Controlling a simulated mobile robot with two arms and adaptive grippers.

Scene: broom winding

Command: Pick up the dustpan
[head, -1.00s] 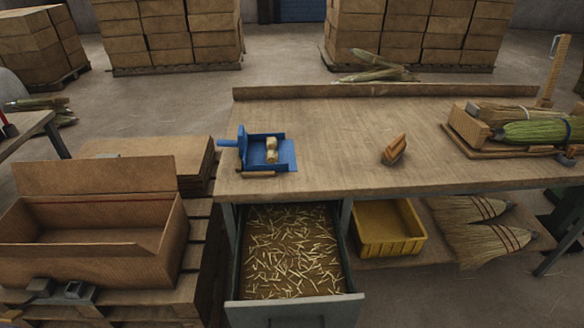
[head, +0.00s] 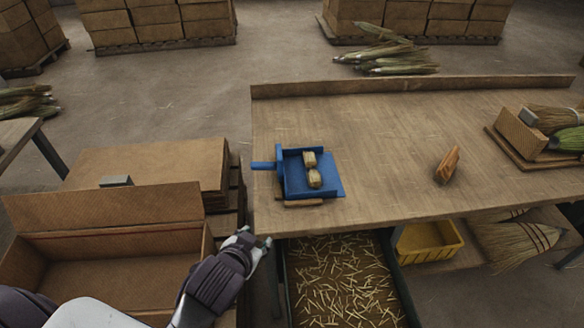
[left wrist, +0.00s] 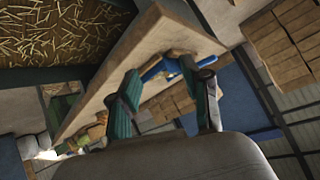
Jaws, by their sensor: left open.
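The blue dustpan (head: 326,188) lies on the left end of the workbench (head: 390,150), its handle pointing left over the edge. My right gripper is not in view.
An open drawer (head: 340,285) of straw bits is under the bench front. An open cardboard box (head: 110,275) stands at left. A brown wooden-backed brush (head: 447,165) and a tray of broom bundles (head: 520,140) are on the bench. The bench middle is clear.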

